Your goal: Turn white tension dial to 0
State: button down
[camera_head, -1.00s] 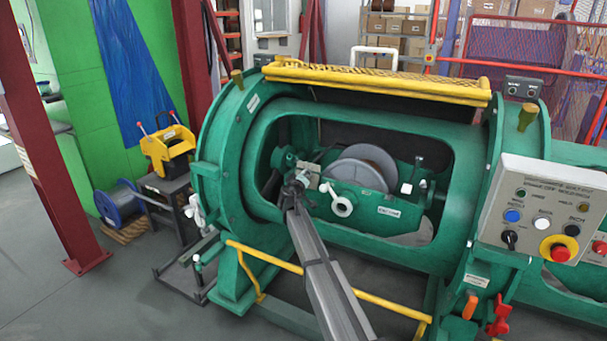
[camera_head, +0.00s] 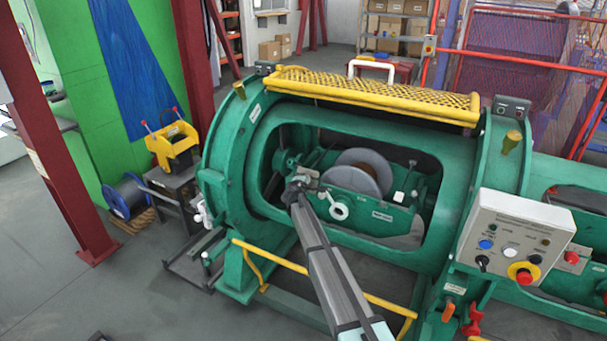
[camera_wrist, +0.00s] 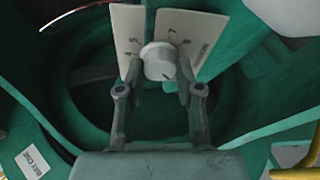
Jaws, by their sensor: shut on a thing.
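In the wrist view the white tension dial (camera_wrist: 160,63) sits between the two fingers of my gripper (camera_wrist: 158,88), which is shut on it. Behind the dial is a pale scale plate (camera_wrist: 131,42) with digits, among them 4, 5, 6 and 7. The fingers and dial cover the middle of the plate. A short dark mark shows on the dial's lower right face. I cannot tell which number it points to. In the head view my gripper (camera_head: 295,187) reaches into the green machine's opening, and the dial is hidden there.
The green strander (camera_head: 235,150) surrounds the opening, with a grey spool (camera_head: 363,168) and a white handwheel (camera_head: 338,210) right of my gripper. A yellow rail (camera_head: 270,258) runs below my arm. A control panel (camera_head: 515,240) stands at the right.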

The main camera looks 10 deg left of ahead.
jog(key=shift+w+r+n+p, duration=0.1)
jog(key=shift+r+n+p, duration=0.1)
jog(key=shift+n+p, duration=0.4)
jog(key=shift+f, duration=0.1)
jog(key=c, duration=0.7)
grip_release()
jog(key=shift+c, duration=0.2)
jog(key=v, duration=1.2)
